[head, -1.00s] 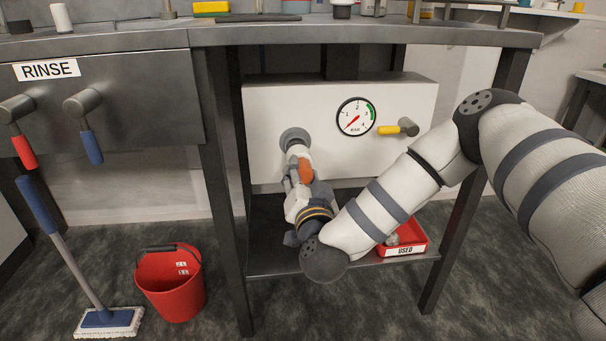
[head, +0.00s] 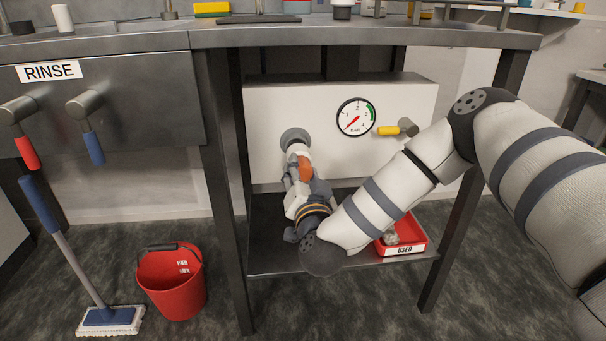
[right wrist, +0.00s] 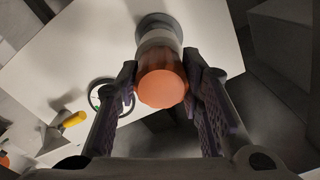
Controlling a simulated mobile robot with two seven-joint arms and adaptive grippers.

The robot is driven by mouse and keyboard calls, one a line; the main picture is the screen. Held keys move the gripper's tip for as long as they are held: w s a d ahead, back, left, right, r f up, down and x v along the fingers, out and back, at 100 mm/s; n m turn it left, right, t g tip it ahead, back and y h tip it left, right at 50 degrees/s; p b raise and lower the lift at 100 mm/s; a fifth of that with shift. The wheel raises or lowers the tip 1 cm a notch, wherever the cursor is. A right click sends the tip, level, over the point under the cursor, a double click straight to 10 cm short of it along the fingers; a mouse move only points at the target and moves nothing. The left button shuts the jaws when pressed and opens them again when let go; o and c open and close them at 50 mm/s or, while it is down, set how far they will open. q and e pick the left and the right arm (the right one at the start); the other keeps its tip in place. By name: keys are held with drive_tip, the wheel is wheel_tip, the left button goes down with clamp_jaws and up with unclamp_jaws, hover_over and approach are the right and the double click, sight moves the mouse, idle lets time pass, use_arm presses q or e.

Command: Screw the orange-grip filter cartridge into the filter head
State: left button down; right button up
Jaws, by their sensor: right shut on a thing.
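The white filter cartridge with its orange grip (head: 304,166) points into the grey round filter head (head: 295,139) on the white panel. In the right wrist view the orange grip (right wrist: 161,88) faces the camera, and the filter head (right wrist: 158,24) is straight behind it. The cartridge's far end meets the head; how far it is threaded in is hidden. My right gripper (head: 300,178) is shut on the orange grip, with one finger on each side, also in the right wrist view (right wrist: 161,85). My left gripper is not in view.
A pressure gauge (head: 356,117) and a yellow-handled valve (head: 396,129) are on the panel to the right. A red tray marked USED (head: 411,247) stands on the lower shelf. Table legs (head: 223,200) flank the space. A red bucket (head: 171,285) and a mop stand left.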

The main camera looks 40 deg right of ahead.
drive_tip(key=shift+x, duration=1.3)
drive_tip(key=m, duration=0.4)
drive_tip(key=shift+f+m+b, duration=0.1)
drive_tip(key=shift+m+b, duration=0.2)
drive_tip(key=m, duration=0.4)
drive_tip(key=shift+m+b, duration=0.3)
drive_tip(key=o, duration=1.4)
drive_tip(key=shift+c, duration=0.2)
drive_tip(key=v, duration=1.2)
